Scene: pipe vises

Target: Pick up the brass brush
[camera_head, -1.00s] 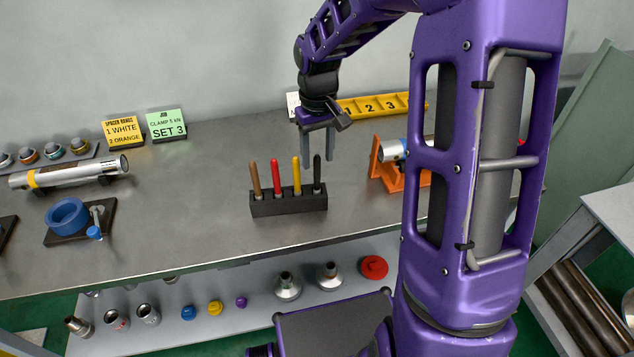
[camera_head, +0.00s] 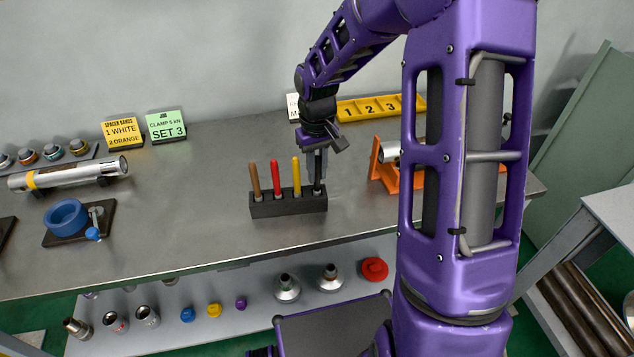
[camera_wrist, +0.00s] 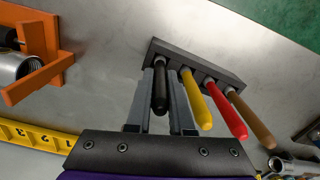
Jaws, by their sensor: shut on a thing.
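A dark rack (camera_head: 288,208) on the bench holds a row of upright tools with brown (camera_head: 255,181), red (camera_head: 276,178), yellow (camera_head: 297,175) and black (camera_wrist: 160,92) handles. Their lower ends are hidden in the rack, so I cannot tell by sight which one is the brass brush. My gripper (camera_head: 317,178) points down over the rack's right end. In the wrist view, its two fingers (camera_wrist: 162,80) stand on either side of the black handle and are shut on it. The black-handled tool still sits in the rack.
The yellow handle (camera_wrist: 197,100) is close beside one finger. An orange stand (camera_head: 388,178) holding a metal cylinder is to the right. A yellow numbered tray (camera_head: 375,107) lies behind. A blue ring (camera_head: 67,216) is at the left. The bench between it and the rack is clear.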

